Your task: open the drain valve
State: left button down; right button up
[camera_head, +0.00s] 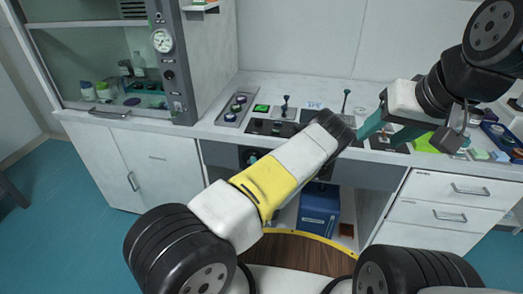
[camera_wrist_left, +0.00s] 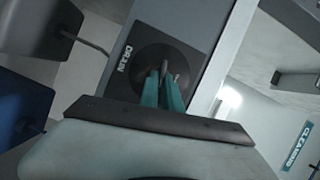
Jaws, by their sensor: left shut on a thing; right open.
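The drain valve shows in the left wrist view as a round dark plate (camera_wrist_left: 144,65) on a grey panel beside the label DRAIN (camera_wrist_left: 124,57). My left gripper (camera_wrist_left: 166,78) has its teal fingers close together at the plate's middle, shut on the small valve handle (camera_wrist_left: 165,67). The fingers hide much of the handle, so its angle is hard to read. In the head view my left arm covers most of that area under the counter. My right gripper (camera_head: 370,137) is open and empty above the counter.
The counter (camera_head: 255,85) carries control panels with knobs and levers (camera_head: 286,105). A blue box (camera_head: 318,208) stands in the open space below. A fume hood (camera_head: 110,60) is at left, drawers (camera_head: 455,200) at right. Small items lie beneath my right arm.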

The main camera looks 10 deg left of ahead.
pick_arm(q)
jog(key=shift+d+f+m+t, duration=0.15)
jog(key=shift+m+t, duration=0.35)
jog(key=shift+m, duration=0.5)
jog(key=shift+f, duration=0.1)
jog(key=c, duration=1.6)
grip_release()
jog(key=shift+y, duration=0.3)
jog(key=shift+o, duration=0.2)
jog(key=v, duration=0.7)
jog(key=shift+s, duration=0.35)
